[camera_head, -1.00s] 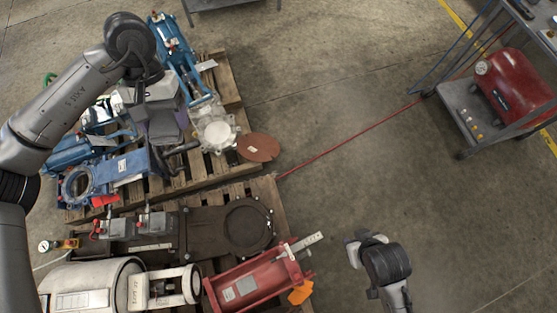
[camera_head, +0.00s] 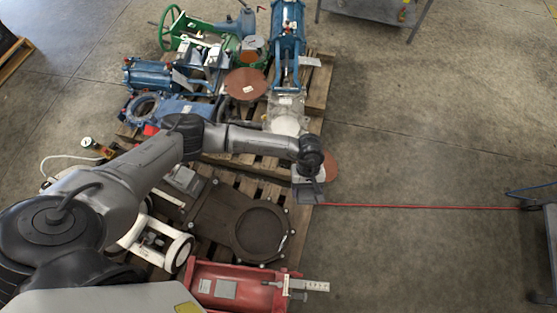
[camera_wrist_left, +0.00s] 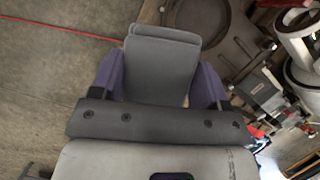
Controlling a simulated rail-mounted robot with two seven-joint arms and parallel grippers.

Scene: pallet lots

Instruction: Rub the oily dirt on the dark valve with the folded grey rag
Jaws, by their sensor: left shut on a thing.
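The dark valve (camera_head: 232,215) lies flat on the near pallet, a dark brown body with a round flanged end at its right. It also shows at the top of the left wrist view (camera_wrist_left: 222,32). My left gripper (camera_head: 309,188) is above the pallet's right edge, to the upper right of the round end. In the left wrist view its purple fingers (camera_wrist_left: 158,82) are shut on the folded grey rag (camera_wrist_left: 163,62). The rag appears apart from the valve. I cannot make out the oily dirt. My right gripper is out of view.
A red actuator (camera_head: 235,285) lies just below the valve. White valve parts (camera_head: 160,245) are at its left. Blue and green valves (camera_head: 195,28) crowd the far pallet (camera_head: 318,85). A red line (camera_head: 420,206) crosses clear floor to a cart (camera_head: 550,235) at the right.

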